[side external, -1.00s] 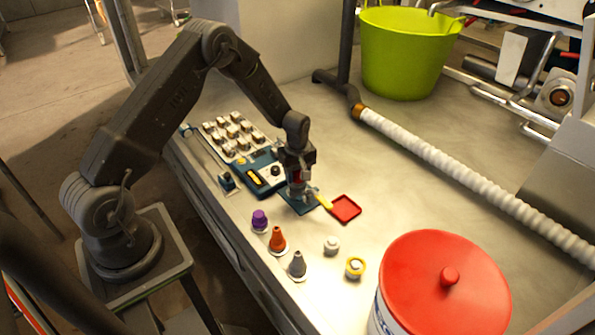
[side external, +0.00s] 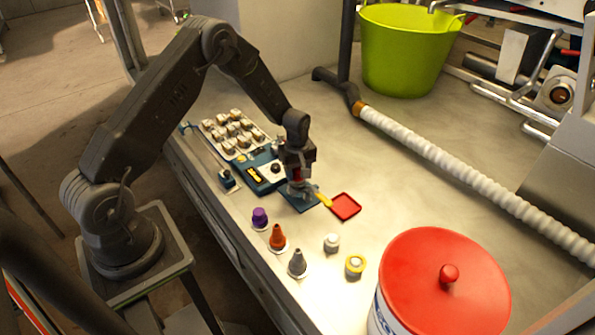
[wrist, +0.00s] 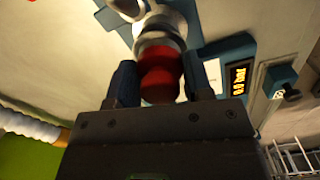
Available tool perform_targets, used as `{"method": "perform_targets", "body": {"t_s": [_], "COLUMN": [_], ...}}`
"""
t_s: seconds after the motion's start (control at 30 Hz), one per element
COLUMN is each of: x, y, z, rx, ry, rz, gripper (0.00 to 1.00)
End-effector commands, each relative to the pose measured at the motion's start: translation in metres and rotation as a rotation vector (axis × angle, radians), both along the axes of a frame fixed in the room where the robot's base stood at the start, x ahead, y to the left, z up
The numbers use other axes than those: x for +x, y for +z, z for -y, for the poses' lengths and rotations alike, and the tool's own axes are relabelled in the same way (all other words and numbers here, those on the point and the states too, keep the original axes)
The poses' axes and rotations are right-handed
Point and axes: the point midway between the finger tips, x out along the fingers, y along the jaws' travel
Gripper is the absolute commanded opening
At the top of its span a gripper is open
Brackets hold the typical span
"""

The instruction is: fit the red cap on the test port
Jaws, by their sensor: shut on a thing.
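The red cap (wrist: 160,82) is between the two fingers of my gripper (wrist: 160,76) in the wrist view, and the gripper is shut on it. The pale metallic test port (wrist: 160,28) is directly beyond the cap and in line with it. I cannot tell whether cap and port touch. In the side view my gripper (side external: 301,186) is low over the blue base plate (side external: 305,205) and hides most of the port.
A red tray (side external: 345,207) is just right of the plate. A blue device with a display (wrist: 239,79) is close beside the port. Purple (side external: 260,217), orange (side external: 278,238) and grey (side external: 297,263) cones stand near the front edge. A red-lidded tub (side external: 440,285) is at front right.

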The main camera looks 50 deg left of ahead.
Motion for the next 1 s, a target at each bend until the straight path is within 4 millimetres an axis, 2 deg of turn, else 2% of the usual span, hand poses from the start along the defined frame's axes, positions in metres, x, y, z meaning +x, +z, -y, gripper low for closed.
{"method": "perform_targets", "body": {"t_s": [0.87, 0.9, 1.0], "x": [0.0, 0.0, 0.0], "y": [-0.012, -0.013, -0.012], "z": [0.0, 0.0, 0.0], "rx": [0.0, 0.0, 0.0], "ry": [0.0, 0.0, 0.0], "rz": [0.0, 0.001, 0.001], "gripper": [0.06, 0.47, 0.57]}}
